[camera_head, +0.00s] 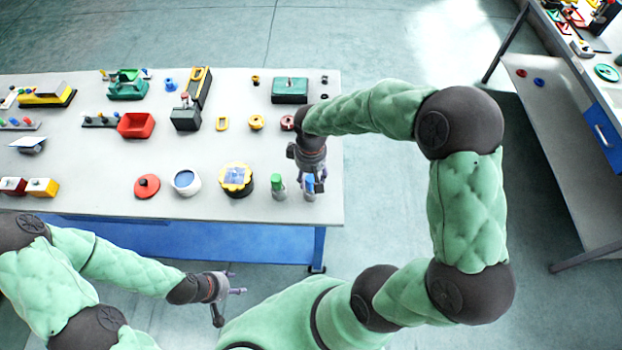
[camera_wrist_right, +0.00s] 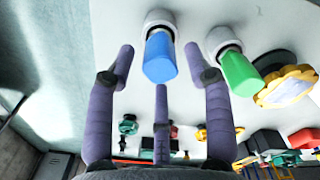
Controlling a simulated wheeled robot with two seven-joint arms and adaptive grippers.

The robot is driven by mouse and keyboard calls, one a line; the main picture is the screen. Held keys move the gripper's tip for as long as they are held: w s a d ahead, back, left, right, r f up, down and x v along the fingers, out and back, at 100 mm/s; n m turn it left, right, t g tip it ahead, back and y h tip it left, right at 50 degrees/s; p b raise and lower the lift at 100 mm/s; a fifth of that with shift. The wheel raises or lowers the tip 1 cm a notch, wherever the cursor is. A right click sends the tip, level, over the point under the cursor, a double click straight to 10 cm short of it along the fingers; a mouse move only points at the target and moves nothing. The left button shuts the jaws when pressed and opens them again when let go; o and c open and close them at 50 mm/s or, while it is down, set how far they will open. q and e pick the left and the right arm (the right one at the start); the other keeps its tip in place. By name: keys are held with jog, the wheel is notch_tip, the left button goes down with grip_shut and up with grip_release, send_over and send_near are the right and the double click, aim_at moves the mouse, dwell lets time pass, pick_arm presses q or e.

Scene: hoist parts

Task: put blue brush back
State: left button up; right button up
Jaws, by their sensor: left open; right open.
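The blue brush (camera_wrist_right: 160,58) stands in a white round holder (camera_wrist_right: 158,20) on the table. In the head view the blue brush (camera_head: 309,186) is at the table's right front corner, partly hidden by my right gripper (camera_head: 309,176). In the right wrist view my right gripper (camera_wrist_right: 160,70) is open, with its fingers around the blue brush and gaps on both sides. A green brush (camera_wrist_right: 240,74) stands in a similar holder beside it, and it also shows in the head view (camera_head: 276,182). My left gripper (camera_head: 236,282) is open and empty, off the table's front edge.
The white table (camera_head: 90,180) holds a yellow-rimmed round part (camera_head: 236,178), a white bowl-like part (camera_head: 185,182), a red disc (camera_head: 147,186) and a dark green box (camera_head: 290,90). Another bench (camera_head: 560,140) stands at the right, with open floor between.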

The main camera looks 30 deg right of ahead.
notch_tip(320, 180, up, 8)
jog(key=shift+r+p, duration=0.25)
jog(key=shift+p, duration=0.35)
